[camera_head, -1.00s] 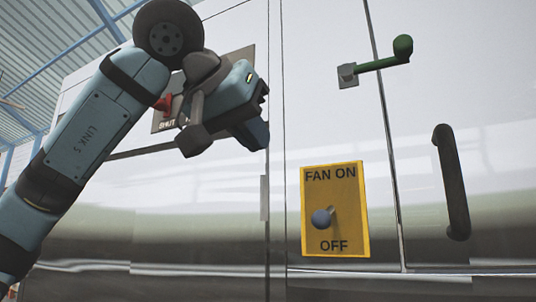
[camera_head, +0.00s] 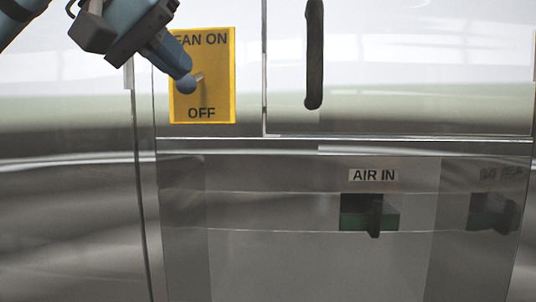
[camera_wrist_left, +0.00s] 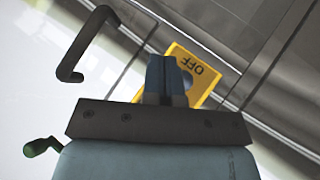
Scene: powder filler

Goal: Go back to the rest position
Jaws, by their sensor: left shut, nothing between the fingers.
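My left gripper (camera_head: 177,66) is at the upper left of the head view, in front of the yellow fan panel (camera_head: 218,75) and covering its upper left part. Its blue fingers are shut with nothing between them. The panel's blue-knobbed switch (camera_head: 187,86) shows just below the fingertips; I cannot tell whether they touch. In the left wrist view the shut fingers (camera_wrist_left: 165,72) point towards the yellow panel (camera_wrist_left: 203,72), hiding part of it. My right gripper is in neither view.
The shiny metal cabinet fills the view. A dark door handle (camera_head: 314,55) stands out right of the panel. Lower right are an AIR IN control (camera_head: 375,213) and another similar control (camera_head: 492,212). A green lever (camera_wrist_left: 42,147) shows in the left wrist view.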

